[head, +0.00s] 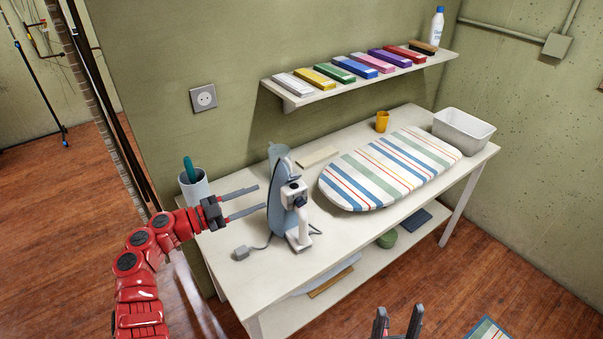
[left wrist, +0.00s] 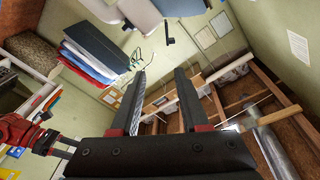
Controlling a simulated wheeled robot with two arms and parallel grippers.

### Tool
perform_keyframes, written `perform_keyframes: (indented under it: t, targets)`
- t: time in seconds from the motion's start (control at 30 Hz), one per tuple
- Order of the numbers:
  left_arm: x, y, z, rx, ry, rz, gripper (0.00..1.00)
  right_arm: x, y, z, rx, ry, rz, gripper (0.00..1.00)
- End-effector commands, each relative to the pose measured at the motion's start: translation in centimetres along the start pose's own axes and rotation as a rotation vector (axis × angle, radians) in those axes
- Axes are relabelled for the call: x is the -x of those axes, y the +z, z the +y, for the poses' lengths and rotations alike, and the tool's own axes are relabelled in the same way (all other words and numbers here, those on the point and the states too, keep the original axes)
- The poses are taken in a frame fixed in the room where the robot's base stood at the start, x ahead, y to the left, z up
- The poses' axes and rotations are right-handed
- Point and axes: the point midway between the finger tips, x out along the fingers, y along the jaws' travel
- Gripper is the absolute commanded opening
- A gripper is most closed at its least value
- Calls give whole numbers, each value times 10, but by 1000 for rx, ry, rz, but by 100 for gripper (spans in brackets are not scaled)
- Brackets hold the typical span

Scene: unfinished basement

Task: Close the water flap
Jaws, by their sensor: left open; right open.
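A clothes iron (head: 300,194) with a white body and a blue-grey soleplate stands upright on its heel on the white table. Its water flap is too small to make out in the head view. My left gripper (head: 262,197) is open and empty, level with the iron, its fingertips pointing at the soleplate side from the left, a short way apart. In the left wrist view, my left gripper (left wrist: 160,74) has its two fingers spread with nothing between them. My right gripper (head: 398,322) is open and empty, low in front of the table.
A striped ironing pad (head: 390,168) covers the table's right part. A cup with a green-handled item (head: 195,186) stands left, a yellow cup (head: 382,121) and white bin (head: 463,130) farther right. The iron's cord lies on the table.

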Motion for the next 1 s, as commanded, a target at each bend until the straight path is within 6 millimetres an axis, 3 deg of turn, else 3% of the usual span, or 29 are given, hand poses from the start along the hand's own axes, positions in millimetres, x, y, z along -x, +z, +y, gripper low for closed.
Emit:
perform_keyframes:
  t: [0.03,0.1,0.27,0.8,1.0]
  targets:
    - [4,3,-14,3,-8,-34,45,-1,0,0,0,0,0,60]
    - [8,7,-23,11,-14,-63,45,-2,0,0,0,0,0,60]
    - [-5,9,-25,17,-14,-72,45,-6,-1,0,0,0,0,60]
    - [-127,18,-27,20,-17,-70,45,-28,-5,1,0,0,0,60]
    - [-153,22,-26,19,-16,-69,45,-25,-4,1,0,0,0,60]
